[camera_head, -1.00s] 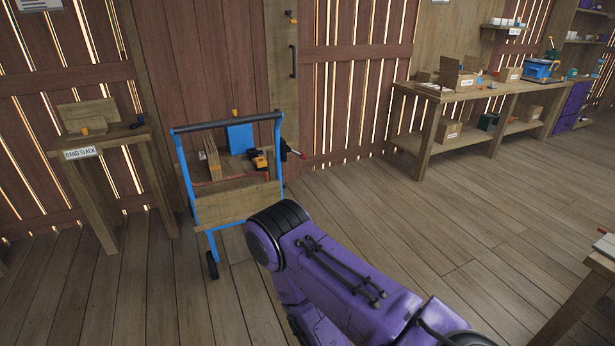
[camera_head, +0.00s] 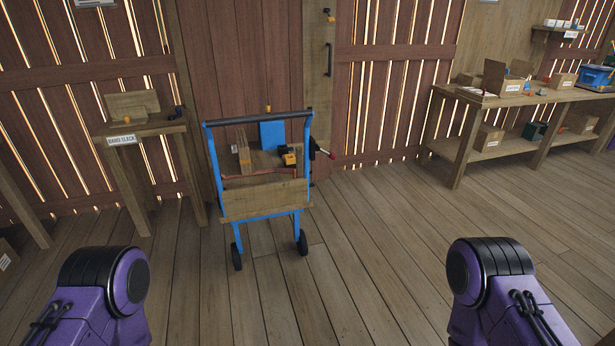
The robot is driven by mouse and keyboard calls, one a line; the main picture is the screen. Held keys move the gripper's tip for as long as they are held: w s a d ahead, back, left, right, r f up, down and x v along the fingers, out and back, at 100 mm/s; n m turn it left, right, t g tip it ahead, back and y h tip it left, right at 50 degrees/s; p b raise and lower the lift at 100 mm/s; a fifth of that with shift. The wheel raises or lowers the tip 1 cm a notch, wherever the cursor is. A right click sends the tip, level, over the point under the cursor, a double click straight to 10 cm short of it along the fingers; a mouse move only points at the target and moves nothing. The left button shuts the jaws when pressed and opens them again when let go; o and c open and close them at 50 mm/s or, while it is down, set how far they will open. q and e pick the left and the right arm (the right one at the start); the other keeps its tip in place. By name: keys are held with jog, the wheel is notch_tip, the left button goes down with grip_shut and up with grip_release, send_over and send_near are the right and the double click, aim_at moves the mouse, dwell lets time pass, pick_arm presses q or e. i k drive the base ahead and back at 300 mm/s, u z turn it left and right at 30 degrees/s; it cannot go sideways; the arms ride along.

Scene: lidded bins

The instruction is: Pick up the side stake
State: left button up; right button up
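A blue-framed hand cart (camera_head: 264,199) with a dark top bar stands on the floor near the middle of the view. Upright wooden pieces (camera_head: 243,152) stand at the left inside it; I cannot tell whether one of them is the side stake. A blue flat object (camera_head: 272,136) and a yellow and black tool (camera_head: 288,156) are also in the cart. Only purple links of my two arms show, at the bottom left and bottom right, well apart from the cart. Neither gripper is in view.
A small table labelled "HAND SLACK" (camera_head: 122,140) stands left of the cart. A long workbench (camera_head: 525,97) with boxes is at the right. A plank wall with a door is behind the cart. The plank floor (camera_head: 370,250) in front and to the right is clear.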

aim_at(299, 150)
jog(key=z, duration=0.95)
jog(key=i, duration=3.15)
jog(key=u, duration=2.1)
